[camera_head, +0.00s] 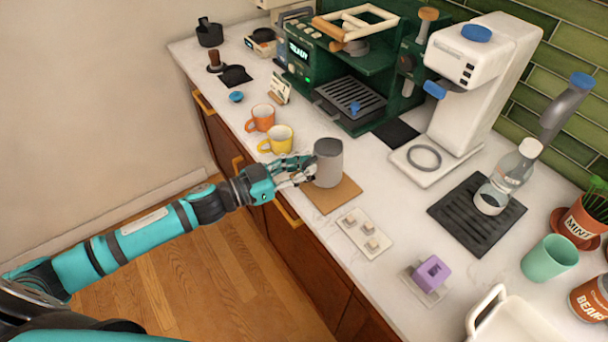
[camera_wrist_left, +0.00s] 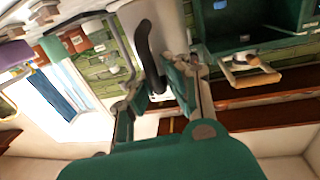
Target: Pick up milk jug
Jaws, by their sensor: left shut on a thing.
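The milk jug (camera_head: 328,164) is a grey, upright cylinder at the brown mat (camera_head: 345,192) near the counter's front edge. I cannot tell whether it touches the mat or is just above it. My left gripper (camera_head: 304,171) reaches in from the left and is shut on the jug's handle side. In the left wrist view a dark curved handle (camera_wrist_left: 150,58) lies between the fingers of my left gripper (camera_wrist_left: 160,100). The fingers hide part of the jug's near side. My right gripper is not in view.
A yellow cup (camera_head: 277,140) and an orange cup (camera_head: 261,118) stand close behind my left gripper. A green espresso machine (camera_head: 350,62) stands at the back. A white tray with small blocks (camera_head: 364,235) lies right of the mat. A black drip mat (camera_head: 470,222) is farther right.

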